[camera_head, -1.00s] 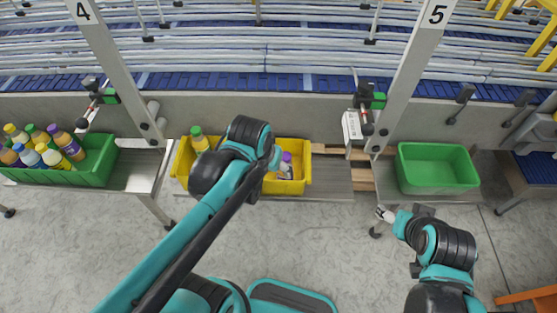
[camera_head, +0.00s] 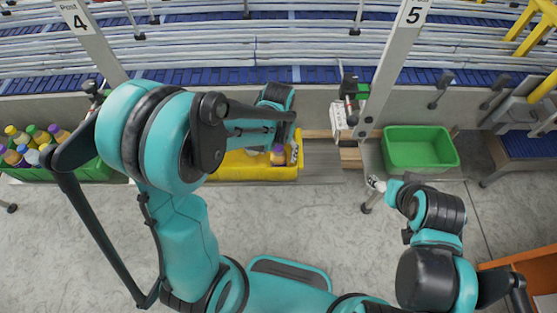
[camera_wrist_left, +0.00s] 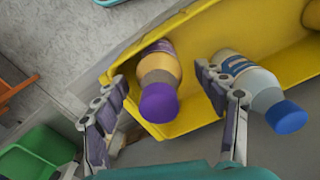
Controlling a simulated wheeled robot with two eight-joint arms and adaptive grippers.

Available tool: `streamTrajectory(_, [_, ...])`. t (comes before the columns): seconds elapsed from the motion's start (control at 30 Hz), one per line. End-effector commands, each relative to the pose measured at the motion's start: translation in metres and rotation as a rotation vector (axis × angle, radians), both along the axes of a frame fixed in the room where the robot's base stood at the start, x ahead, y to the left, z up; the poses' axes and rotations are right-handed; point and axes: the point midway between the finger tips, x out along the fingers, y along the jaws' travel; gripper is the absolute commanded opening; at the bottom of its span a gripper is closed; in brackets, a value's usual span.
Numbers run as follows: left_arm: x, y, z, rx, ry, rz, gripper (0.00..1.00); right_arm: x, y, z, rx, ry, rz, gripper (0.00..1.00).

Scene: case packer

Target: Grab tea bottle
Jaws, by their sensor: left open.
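In the left wrist view, a bottle with amber contents and a purple cap (camera_wrist_left: 160,85) leans inside the yellow bin (camera_wrist_left: 205,28), its cap towards the camera. It also shows in the head view (camera_head: 278,155). A pale bottle with a blue cap (camera_wrist_left: 262,92) lies to its right. No label says which is tea. My left gripper (camera_wrist_left: 162,76) is open, its fingers on either side of the purple-capped bottle, the right finger between the two bottles. In the head view my left gripper (camera_head: 293,148) is over the bin's right end.
An empty green bin (camera_head: 420,160) stands at the right, near post 5 (camera_head: 393,68). A green bin with several bottles (camera_head: 88,170) is at the left, partly hidden by my arm.

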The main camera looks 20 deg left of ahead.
Motion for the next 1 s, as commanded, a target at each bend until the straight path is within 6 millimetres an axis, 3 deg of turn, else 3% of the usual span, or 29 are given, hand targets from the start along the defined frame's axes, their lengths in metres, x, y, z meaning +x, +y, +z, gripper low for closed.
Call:
streamTrajectory(0.17, [0.000,-0.001,-0.025,0.000,-0.001,0.000,0.71,0.000,0.000,-0.006,0.000,0.000,0.000,0.67])
streamTrajectory(0.43, [0.000,-0.001,-0.028,0.000,-0.001,0.000,0.71,0.000,0.000,-0.006,0.000,0.000,0.000,0.67])
streamTrajectory(0.47, [0.000,-0.001,-0.028,0.000,-0.001,0.000,0.69,0.000,0.000,-0.006,0.000,0.000,0.000,0.67])
streamTrajectory(0.7, [0.000,-0.001,-0.028,0.000,-0.001,0.000,0.07,0.000,0.000,-0.006,0.000,0.000,0.000,0.67])
streamTrajectory(1.0, [0.000,-0.001,-0.027,0.000,-0.001,0.000,0.07,0.000,0.000,-0.006,0.000,0.000,0.000,0.67])
